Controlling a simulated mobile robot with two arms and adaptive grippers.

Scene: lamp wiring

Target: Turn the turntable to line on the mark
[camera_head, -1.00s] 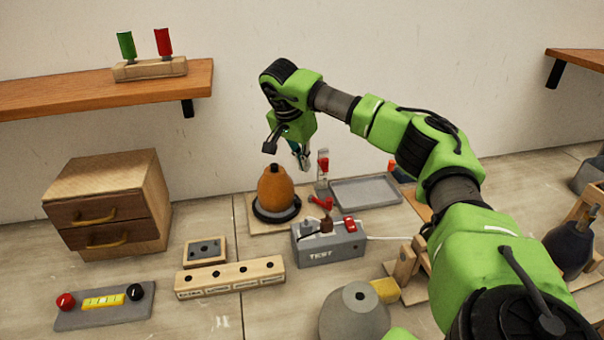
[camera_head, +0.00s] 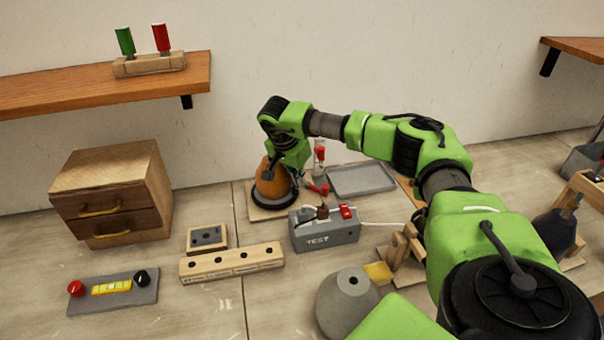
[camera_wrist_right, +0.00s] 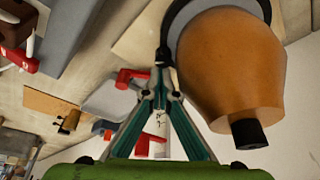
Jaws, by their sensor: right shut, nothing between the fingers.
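The turntable (camera_head: 275,203) is a dark disc on a pale wooden board (camera_head: 257,214), with a rounded orange-brown lamp body (camera_head: 266,183) standing upright on it. In the right wrist view the turntable's dark rim (camera_wrist_right: 178,22) curves around the wide end of the lamp body (camera_wrist_right: 228,65). My right gripper (camera_wrist_right: 161,78) is shut and empty, its fingertips close beside the rim and the lamp body. I cannot tell whether they touch the rim. In the head view my right wrist hides part of the lamp body. No alignment mark can be made out. My left gripper is not in view.
A grey test box (camera_head: 325,233) stands just in front of the turntable, with red clips near it. A grey tray (camera_head: 362,179) lies to the right. A wooden block with holes (camera_head: 232,262) and a drawer cabinet (camera_head: 112,195) are to the left. A grey cone (camera_head: 345,300) stands in front.

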